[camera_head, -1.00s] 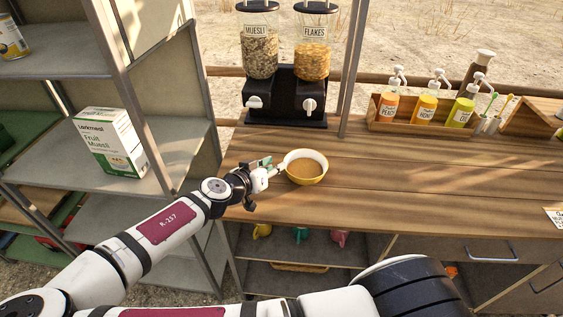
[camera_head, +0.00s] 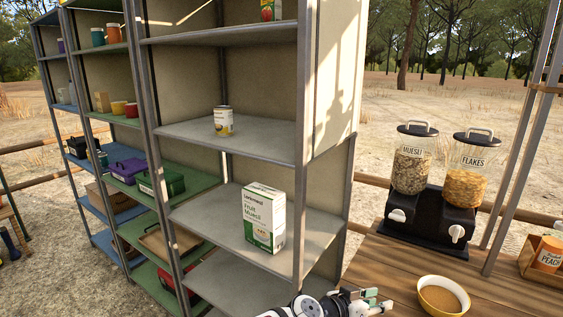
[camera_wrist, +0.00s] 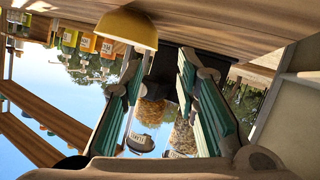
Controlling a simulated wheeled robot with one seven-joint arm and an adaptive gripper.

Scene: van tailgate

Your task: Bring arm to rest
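My gripper (camera_head: 384,299) is at the bottom of the head view, at the left end of the wooden counter. In the wrist view its two green-padded fingers (camera_wrist: 160,100) stand apart with nothing held between them. A yellow bowl (camera_head: 428,304) with brown contents sits on the counter, just right of the fingertips, with a small gap. The bowl also shows in the upside-down wrist view (camera_wrist: 125,27), beside the fingers. Most of my arm is below the head view's edge.
A grey shelf unit (camera_head: 225,135) stands close left of my gripper, holding a muesli box (camera_head: 264,218) and a can (camera_head: 223,121). Muesli and flakes dispensers (camera_head: 428,222) stand behind on the counter (camera_head: 385,262). A wooden holder (camera_head: 530,262) with an orange bottle is at right.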

